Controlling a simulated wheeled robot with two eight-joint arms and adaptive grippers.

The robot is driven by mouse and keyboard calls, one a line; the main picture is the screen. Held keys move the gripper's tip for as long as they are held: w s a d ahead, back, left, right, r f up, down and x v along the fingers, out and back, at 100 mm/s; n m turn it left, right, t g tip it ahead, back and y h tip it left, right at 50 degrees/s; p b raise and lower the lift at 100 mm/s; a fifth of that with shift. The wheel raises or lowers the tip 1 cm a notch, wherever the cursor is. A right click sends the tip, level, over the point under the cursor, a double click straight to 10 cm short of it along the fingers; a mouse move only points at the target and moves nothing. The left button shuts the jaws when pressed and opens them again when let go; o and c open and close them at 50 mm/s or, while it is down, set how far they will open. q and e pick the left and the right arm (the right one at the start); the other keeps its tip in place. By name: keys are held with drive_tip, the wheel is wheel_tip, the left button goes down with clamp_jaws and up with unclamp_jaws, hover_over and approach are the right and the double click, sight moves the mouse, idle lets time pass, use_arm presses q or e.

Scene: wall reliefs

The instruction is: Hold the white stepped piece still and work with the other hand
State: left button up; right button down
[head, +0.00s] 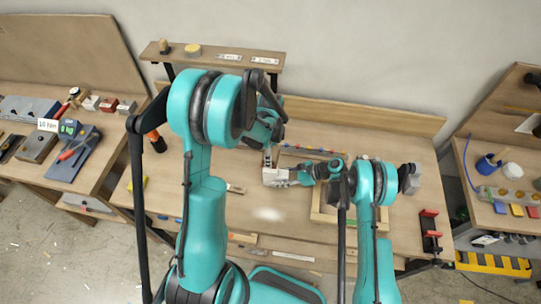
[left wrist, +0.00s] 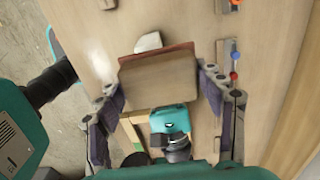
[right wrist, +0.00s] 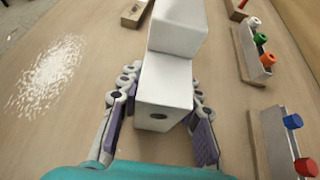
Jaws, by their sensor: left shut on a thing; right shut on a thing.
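The white stepped piece (right wrist: 178,28) is between the fingers of my right gripper (right wrist: 162,88), which is shut on its near end; a dark hole shows in that end face. In the head view the piece (head: 274,178) is above the bench, left of my right gripper (head: 300,176). My left gripper (left wrist: 158,80) is shut on a tan wooden block (left wrist: 160,82) with a reddish-brown edge. Part of the white piece (left wrist: 148,42) shows just beyond the block; I cannot tell whether they touch.
White dust (right wrist: 50,75) lies on the bench. Racks with coloured knobs (right wrist: 256,55) stand right of the piece in the right wrist view. A wooden frame (head: 318,212) lies below my right gripper. A red clamp (head: 430,232) is at the bench's right edge.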

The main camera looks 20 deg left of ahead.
drive_tip(key=shift+f, duration=0.1)
drive_tip(key=c, duration=1)
unclamp_jaws()
drive_tip(key=shift+w, duration=0.1)
drive_tip(key=shift+d, duration=0.1)
drive_tip(key=v, duration=1.2)
use_arm(q)
drive_tip(key=shift+f, duration=0.1)
use_arm(e)
drive_tip(key=shift+f, duration=0.1)
